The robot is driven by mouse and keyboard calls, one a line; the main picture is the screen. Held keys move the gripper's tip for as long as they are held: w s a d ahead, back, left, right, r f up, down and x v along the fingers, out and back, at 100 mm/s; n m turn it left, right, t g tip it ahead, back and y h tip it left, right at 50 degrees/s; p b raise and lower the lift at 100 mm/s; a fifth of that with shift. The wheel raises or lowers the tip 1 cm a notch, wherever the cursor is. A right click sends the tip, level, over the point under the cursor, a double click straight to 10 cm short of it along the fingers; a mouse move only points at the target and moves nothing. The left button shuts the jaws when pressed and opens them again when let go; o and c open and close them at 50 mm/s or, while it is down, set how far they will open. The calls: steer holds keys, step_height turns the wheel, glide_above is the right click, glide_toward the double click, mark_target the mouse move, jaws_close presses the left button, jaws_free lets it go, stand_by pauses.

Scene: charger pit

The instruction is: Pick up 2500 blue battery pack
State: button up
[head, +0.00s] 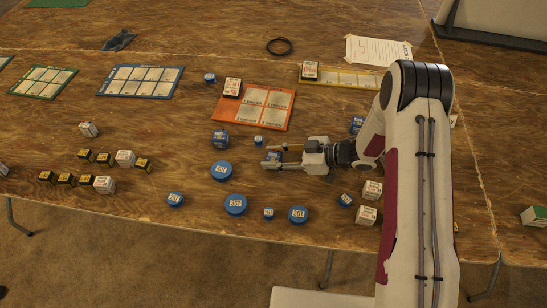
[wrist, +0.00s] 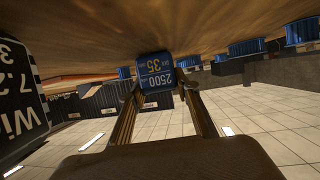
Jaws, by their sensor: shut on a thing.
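The blue battery pack (wrist: 154,67), with "2500" and "35" on its label, is between the fingers of my gripper (wrist: 158,84) in the wrist view. The label reads upside down there. In the head view my gripper (head: 269,157) points left over the middle of the wooden table, shut on the pack, which shows only as a small blue patch partly hidden by the fingers. The wrist view does not show clearly whether the pack touches the table.
Blue round packs (head: 221,171) lie left of and below my gripper. White blocks (head: 366,215) stand to the right. An orange board (head: 254,106) lies behind. Dark blocks (head: 66,179) are farther left.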

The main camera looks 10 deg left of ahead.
mark_target(274, 156)
steer(key=shift+r, duration=4.9)
